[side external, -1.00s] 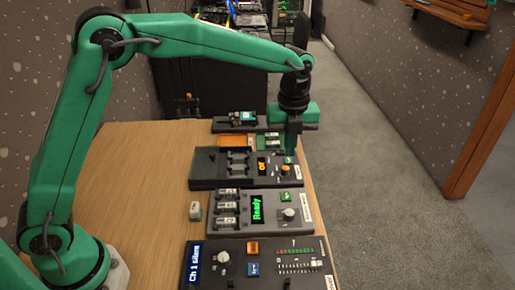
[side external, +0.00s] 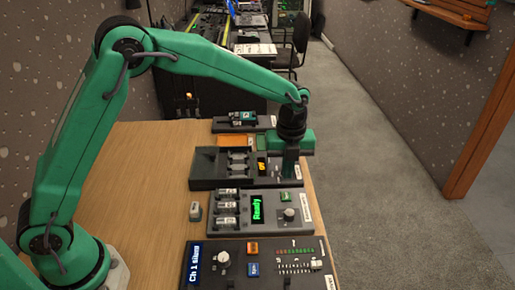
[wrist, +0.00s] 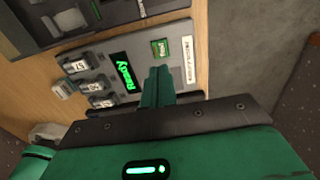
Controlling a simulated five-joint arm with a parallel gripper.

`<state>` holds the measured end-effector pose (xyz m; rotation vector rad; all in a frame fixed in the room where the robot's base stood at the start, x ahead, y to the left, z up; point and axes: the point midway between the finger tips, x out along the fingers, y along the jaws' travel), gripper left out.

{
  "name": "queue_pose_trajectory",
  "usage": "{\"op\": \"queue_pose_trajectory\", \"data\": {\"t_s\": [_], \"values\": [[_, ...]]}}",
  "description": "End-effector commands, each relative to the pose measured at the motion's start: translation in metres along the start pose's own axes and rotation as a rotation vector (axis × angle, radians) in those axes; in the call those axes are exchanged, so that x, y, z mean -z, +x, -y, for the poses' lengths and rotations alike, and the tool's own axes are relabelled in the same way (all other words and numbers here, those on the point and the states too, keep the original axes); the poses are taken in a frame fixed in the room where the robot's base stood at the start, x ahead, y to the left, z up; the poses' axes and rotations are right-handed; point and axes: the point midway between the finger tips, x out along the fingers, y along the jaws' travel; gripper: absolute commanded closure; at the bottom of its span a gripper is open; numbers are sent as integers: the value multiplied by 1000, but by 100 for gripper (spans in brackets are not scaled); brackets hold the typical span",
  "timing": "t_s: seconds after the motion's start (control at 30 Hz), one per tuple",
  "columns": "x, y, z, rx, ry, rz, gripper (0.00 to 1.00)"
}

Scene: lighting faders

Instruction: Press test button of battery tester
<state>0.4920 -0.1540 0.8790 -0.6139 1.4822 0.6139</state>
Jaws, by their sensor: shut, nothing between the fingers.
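A grey tester (side external: 238,212) with several cells at its left, a green "Ready" display (side external: 257,208), a knob (side external: 289,214) and a green button (side external: 285,197) lies mid-desk. Its button also shows in the wrist view (wrist: 160,47). Behind it is a dark device (side external: 210,170) with an orange display (side external: 262,167). I cannot tell for sure which is the battery tester. In the wrist view the shut fingers (wrist: 158,72) cover the grey tester's knob area.
A dark fader console (side external: 235,265) lies nearest the camera. A small pale block (side external: 195,211) stands left of the grey tester. An orange tray (side external: 235,141) and another dark unit (side external: 222,124) lie farther back. The wooden desk (side external: 135,200) is clear at left.

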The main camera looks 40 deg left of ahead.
Motion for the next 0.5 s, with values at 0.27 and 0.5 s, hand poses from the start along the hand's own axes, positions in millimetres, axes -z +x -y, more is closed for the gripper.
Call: {"op": "queue_pose_trajectory", "data": {"t_s": [0.27, 0.5], "values": [[0, 42, 0, -2, 0, -1, 100], [0, 64, 0, -1, 0, 0, 100]]}}
